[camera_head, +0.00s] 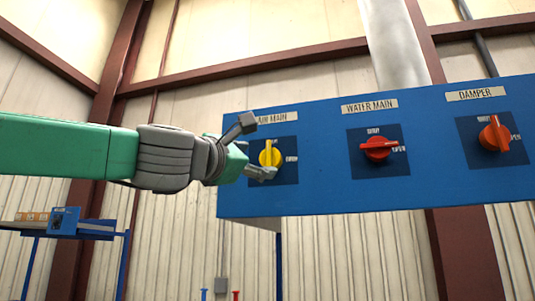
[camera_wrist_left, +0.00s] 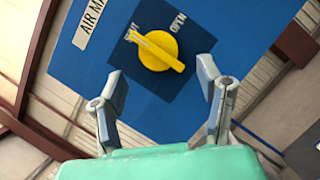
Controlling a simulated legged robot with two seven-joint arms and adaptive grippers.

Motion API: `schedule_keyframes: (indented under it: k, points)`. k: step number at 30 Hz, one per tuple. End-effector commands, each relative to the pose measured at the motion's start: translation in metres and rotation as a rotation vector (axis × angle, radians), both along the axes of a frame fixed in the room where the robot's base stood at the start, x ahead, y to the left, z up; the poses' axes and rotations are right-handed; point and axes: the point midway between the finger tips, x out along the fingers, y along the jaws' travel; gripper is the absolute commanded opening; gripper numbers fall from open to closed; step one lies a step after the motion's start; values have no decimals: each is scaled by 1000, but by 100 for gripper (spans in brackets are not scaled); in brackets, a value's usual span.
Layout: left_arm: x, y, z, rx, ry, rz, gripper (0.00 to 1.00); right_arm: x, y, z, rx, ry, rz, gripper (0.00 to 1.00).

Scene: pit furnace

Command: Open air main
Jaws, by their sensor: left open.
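The air main knob (camera_head: 269,156) is a yellow rotary handle on a dark square plate under the "AIR MAIN" label, at the left end of the blue panel (camera_head: 330,193). In the head view its handle stands upright. The left wrist view shows the yellow knob (camera_wrist_left: 157,50) with its pointer toward "SHUT"; "OPEN" is to the side. My left gripper (camera_head: 255,149) is open in front of the knob. In the wrist view its fingers (camera_wrist_left: 163,93) are spread either side below the knob, with no clear contact. My right gripper is not in view.
A red water main knob (camera_head: 378,148) and an orange-red damper knob (camera_head: 494,134) sit to the right on the same panel. A blue-framed shelf (camera_head: 95,232) with small boxes stands at the lower left. The space below the panel is mostly open.

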Motion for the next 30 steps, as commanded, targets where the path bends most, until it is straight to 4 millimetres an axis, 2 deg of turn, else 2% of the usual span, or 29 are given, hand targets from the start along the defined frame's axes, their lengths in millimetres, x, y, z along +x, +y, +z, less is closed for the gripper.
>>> schedule_keyframes:
  k: [3,9,20,21,25,30]
  points:
    - [19,-12,8,1,2,1,61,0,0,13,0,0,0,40]
    - [38,-23,14,0,1,1,61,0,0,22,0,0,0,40]
    - [43,-26,14,1,-1,0,61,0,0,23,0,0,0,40]
    - [43,-26,13,1,-1,0,57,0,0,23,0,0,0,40]
    - [43,-26,14,1,0,1,12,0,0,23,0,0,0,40]
    - [43,-26,13,2,0,1,12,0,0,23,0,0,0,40]
